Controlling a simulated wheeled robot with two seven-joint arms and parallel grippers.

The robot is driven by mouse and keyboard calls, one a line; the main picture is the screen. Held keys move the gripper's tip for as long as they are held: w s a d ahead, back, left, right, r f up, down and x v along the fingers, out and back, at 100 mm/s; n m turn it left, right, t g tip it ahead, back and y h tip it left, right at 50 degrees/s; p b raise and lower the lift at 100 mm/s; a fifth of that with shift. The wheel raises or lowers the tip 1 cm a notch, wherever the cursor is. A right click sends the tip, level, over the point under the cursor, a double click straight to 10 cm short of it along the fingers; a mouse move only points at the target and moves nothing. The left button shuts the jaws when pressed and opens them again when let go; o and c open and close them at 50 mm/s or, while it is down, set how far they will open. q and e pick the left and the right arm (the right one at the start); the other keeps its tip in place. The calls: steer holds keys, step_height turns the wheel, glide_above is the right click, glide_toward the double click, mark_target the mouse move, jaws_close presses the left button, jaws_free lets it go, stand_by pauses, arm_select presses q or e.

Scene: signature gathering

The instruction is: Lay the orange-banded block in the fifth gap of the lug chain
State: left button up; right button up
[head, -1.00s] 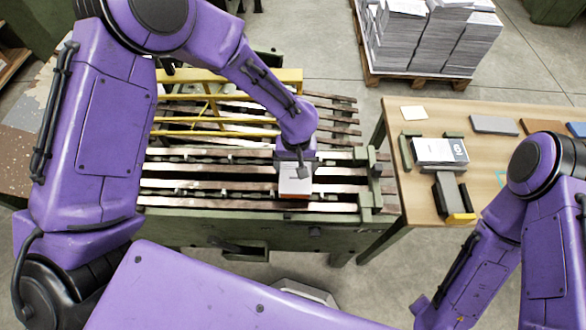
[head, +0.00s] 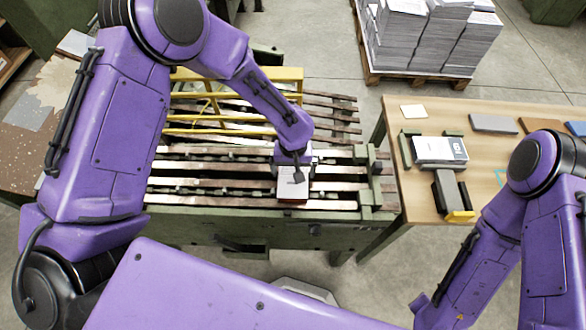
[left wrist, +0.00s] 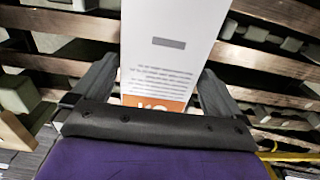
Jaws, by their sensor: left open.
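The orange-banded block (head: 292,186) is a pale printed slab on the slatted lug chain (head: 225,203), near its right end and front edge. In the left wrist view the block (left wrist: 168,45) shows small text, a grey bar and an orange band near my palm. My left gripper (head: 292,170) is over the block. In the left wrist view its open fingers (left wrist: 153,92) stand on either side of the block's banded end. I cannot tell which gap the block is in or whether it rests fully. My right gripper is outside the view.
A yellow guard frame (head: 235,122) stands over the back of the chain. The wooden table (head: 420,195) on the right holds a printed stack (head: 440,150), a grey slab (head: 493,124) and other blocks. A pallet of paper stacks (head: 425,40) stands behind.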

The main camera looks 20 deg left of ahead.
mark_target(292, 172)
arm_select(q)
step_height(292, 172, up, 12)
steer(key=shift+f, duration=0.2)
steer(key=shift+s+a, duration=0.1)
stand_by(0.3)
